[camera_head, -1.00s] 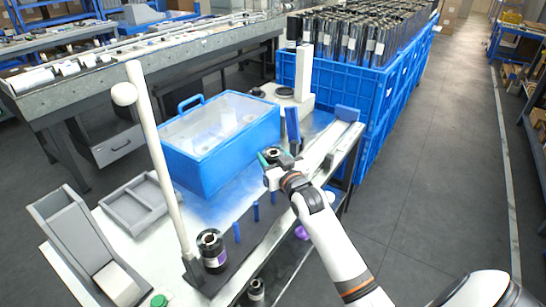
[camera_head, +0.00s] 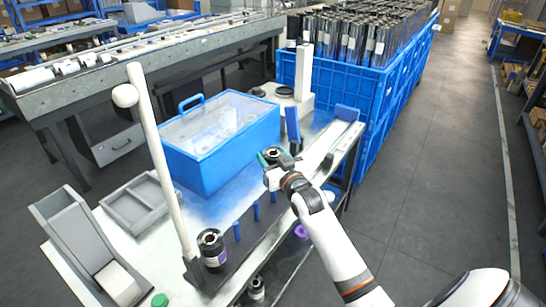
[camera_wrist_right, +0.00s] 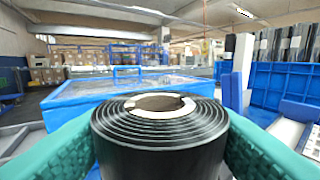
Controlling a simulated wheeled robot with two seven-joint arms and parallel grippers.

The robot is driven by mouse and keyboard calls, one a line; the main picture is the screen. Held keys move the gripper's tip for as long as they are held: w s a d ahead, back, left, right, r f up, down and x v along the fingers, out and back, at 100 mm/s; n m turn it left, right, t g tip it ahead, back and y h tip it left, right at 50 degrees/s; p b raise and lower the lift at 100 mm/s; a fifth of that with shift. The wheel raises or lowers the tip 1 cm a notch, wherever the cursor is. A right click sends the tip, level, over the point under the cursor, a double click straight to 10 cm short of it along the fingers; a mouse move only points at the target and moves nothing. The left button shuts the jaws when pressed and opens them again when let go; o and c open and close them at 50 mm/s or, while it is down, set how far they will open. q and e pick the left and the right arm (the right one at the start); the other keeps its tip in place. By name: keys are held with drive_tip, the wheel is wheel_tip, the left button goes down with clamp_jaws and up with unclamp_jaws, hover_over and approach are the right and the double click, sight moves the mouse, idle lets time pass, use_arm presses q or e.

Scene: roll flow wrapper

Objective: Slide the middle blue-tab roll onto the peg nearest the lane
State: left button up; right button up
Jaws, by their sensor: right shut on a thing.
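My right gripper (camera_head: 274,158) is shut on a black wound roll (camera_wrist_right: 160,135) with a pale core, held upright between its teal fingers (camera_wrist_right: 55,150). The roll also shows at the gripper in the head view (camera_head: 271,153). No blue tab shows on it. The held roll is beyond the farther visible peg, apart from these. My left gripper is out of view.
A black roll with a purple label (camera_head: 212,250) stands at the strip's near end. A tall white post (camera_head: 160,165) rises beside it. A blue clear-lidded box (camera_head: 221,140) stands behind the pegs. A white channel (camera_head: 335,143) lies right of the gripper. Blue crates (camera_head: 345,88) stand beyond.

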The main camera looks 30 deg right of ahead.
drive_tip(key=shift+f+b, duration=1.5)
drive_tip(key=shift+f, duration=1.05)
drive_tip(key=o, duration=1.3)
drive_tip(key=shift+a, duration=0.1)
drive_tip(key=s, duration=0.4)
drive_tip(key=s+a, duration=0.1)
drive_tip(key=s, duration=0.3)
drive_tip(key=s+a, duration=0.1)
drive_tip(key=s, duration=0.3)
